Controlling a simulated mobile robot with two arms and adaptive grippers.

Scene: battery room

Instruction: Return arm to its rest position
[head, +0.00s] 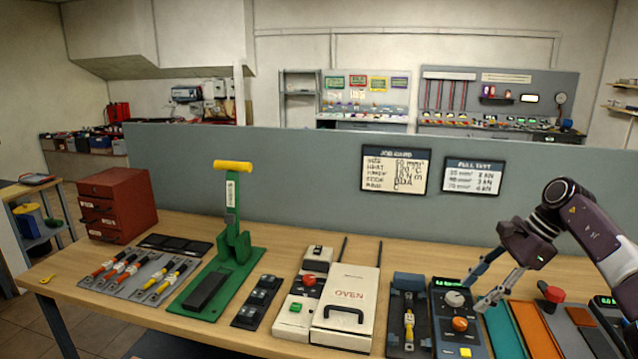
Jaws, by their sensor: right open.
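My right arm comes in from the right edge, and its gripper (474,290) hangs open over the bench. The fingers point down and to the left. The fingertips are above or beside the dark blue tester (447,333) with a grey dial and orange knob; I cannot tell whether they touch it. Nothing shows between the fingers. My left gripper is not in view.
A wooden bench (270,238) holds a red drawer box (117,205), a green lever press (238,255), a white oven (345,310), and a tray with a cable (408,325). Teal (504,330) and orange (533,328) strips lie right. A grey panel (300,170) stands behind.

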